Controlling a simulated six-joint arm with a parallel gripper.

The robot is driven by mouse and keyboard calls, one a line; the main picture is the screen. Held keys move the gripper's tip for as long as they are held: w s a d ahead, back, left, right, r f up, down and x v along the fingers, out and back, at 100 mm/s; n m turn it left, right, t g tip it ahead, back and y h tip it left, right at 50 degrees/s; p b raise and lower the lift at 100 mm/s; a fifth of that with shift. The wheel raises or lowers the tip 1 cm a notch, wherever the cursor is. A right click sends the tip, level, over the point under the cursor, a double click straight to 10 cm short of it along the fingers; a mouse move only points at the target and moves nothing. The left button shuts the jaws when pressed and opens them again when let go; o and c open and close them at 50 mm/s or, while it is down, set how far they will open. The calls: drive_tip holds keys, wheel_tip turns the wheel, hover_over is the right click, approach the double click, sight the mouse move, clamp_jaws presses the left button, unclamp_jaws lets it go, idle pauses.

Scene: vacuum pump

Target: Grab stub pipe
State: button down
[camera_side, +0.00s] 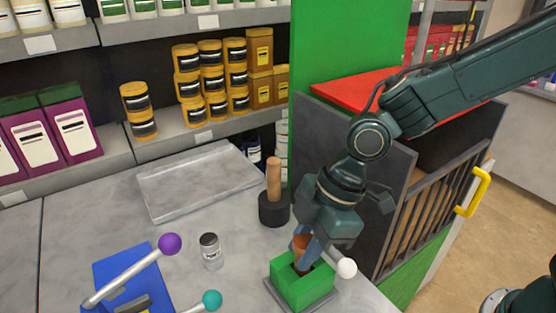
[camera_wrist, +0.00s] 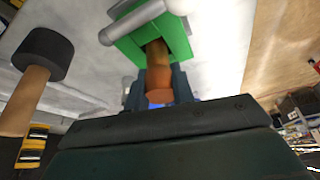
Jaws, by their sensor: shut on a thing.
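The stub pipe (camera_wrist: 158,76) is a short copper-brown cylinder. In the wrist view its far end sits in the opening of a green block (camera_wrist: 178,32). In the side view the pipe (camera_side: 300,243) stands at the top of the green block (camera_side: 303,290), partly hidden by my fingers. My gripper (camera_side: 307,256) points down over the block and is shut on the pipe. In the wrist view my gripper (camera_wrist: 160,90) shows blue-grey fingers around the pipe, with much of them hidden behind the dark gripper body.
A mallet (camera_side: 274,205) with a wooden handle stands behind the block. A small jar (camera_side: 211,250), a blue holder (camera_side: 125,272) and a rod with a purple ball (camera_side: 169,244) are to the left. A pale tray (camera_side: 160,206) lies behind. A dark panel (camera_side: 385,200) stands close at right.

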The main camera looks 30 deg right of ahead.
wheel_tip(320, 180, up, 20)
drive_tip(key=shift+f, duration=0.2)
idle(0.4)
drive_tip(key=shift+w, duration=0.1)
idle(0.4)
